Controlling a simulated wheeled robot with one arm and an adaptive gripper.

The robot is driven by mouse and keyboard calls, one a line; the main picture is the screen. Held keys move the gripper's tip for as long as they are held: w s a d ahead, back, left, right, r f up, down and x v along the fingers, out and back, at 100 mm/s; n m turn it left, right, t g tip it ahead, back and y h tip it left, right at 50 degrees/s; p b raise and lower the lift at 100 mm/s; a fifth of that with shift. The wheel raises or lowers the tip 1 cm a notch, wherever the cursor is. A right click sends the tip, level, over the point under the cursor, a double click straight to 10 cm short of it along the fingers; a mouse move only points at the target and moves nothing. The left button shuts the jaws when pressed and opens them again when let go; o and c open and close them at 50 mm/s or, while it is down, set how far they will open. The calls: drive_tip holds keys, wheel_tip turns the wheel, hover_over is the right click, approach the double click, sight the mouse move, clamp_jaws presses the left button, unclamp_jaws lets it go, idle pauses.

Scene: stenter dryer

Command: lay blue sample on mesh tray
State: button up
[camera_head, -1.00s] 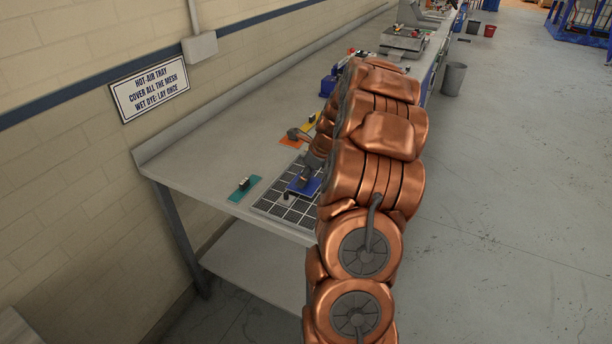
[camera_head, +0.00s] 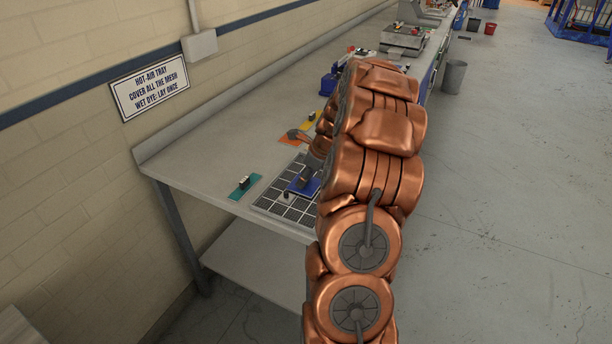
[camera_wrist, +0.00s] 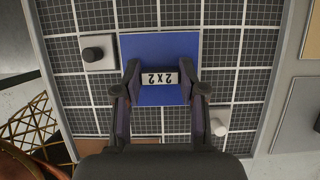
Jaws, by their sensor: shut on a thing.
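The blue sample (camera_wrist: 160,50) is a flat square with a raised grip block marked "2x2" (camera_wrist: 160,78). My gripper (camera_wrist: 159,80) is shut on that block, one finger on each side. The sample lies over the mesh tray (camera_wrist: 250,12), nearly square with its white grid lines. Whether it touches the mesh I cannot tell. In the head view the blue sample (camera_head: 303,187) shows over the tray (camera_head: 270,203) at the bench's near end, with my arm hiding the right part.
On the tray, a small grey square with a black knob (camera_wrist: 99,53) lies left of the sample; a pale knobbed piece (camera_wrist: 217,121) lies lower right. A teal sample (camera_head: 244,187) lies left of the tray, with orange (camera_head: 290,141) and yellow (camera_head: 312,117) pieces beyond.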

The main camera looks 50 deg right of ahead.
drive_tip(key=shift+f, duration=0.3)
idle(0.6)
drive_tip(key=o, duration=1.2)
drive_tip(key=shift+r, duration=0.1)
drive_tip(key=v, duration=1.1)
drive_tip(key=shift+s+r, duration=0.15)
drive_tip(key=shift+r, duration=0.25)
